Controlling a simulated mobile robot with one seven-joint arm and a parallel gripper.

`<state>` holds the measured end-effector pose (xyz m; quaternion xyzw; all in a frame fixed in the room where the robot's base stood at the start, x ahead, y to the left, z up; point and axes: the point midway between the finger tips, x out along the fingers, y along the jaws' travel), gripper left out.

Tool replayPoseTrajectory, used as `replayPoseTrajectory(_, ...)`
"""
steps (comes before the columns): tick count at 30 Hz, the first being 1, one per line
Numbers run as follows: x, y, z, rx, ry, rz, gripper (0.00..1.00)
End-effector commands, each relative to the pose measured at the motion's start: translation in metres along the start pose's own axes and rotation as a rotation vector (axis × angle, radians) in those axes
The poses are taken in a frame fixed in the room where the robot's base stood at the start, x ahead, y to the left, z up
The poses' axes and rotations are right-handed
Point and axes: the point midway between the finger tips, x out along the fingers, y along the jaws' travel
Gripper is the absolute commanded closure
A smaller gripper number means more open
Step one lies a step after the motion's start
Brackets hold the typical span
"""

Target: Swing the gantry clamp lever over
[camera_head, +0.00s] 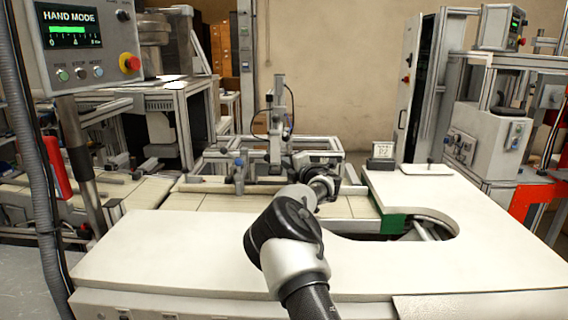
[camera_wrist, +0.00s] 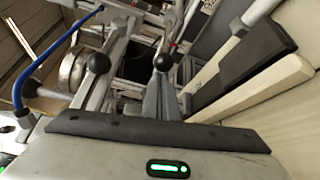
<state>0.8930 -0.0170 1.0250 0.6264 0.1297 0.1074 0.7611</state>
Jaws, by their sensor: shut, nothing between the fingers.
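The gantry (camera_head: 276,125), a grey metal frame with an upright post, stands on the table at the back middle in the head view. My gripper (camera_head: 322,165) is at its right side, low over the frame, with its fingertips hidden there. In the wrist view, a lever with a black ball knob (camera_wrist: 99,63) slants up at left. A second black ball knob (camera_wrist: 163,62) is straight ahead of my gripper (camera_wrist: 160,95), which is shut and empty. I cannot tell which knob belongs to the clamp lever, or whether my fingers touch either one.
A blue cable (camera_wrist: 40,60) curves along the left of the wrist view, near a round metal part (camera_wrist: 74,70). A white table (camera_head: 170,250) with a curved cutout lies in front. A small block-like device (camera_head: 382,150) sits right of the gantry. A control panel (camera_head: 80,45) hangs at upper left.

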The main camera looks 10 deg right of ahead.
Motion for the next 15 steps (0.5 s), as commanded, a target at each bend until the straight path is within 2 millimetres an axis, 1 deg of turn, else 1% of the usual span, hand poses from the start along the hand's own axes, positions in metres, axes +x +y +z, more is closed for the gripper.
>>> replayPoseTrajectory(11, -0.0001, -0.0003, 0.0015, 0.0, 0.001, 0.0, 1.0)
replayPoseTrajectory(15, -0.0028, -0.0005, 0.0066, -0.001, 0.021, 0.005, 1.0)
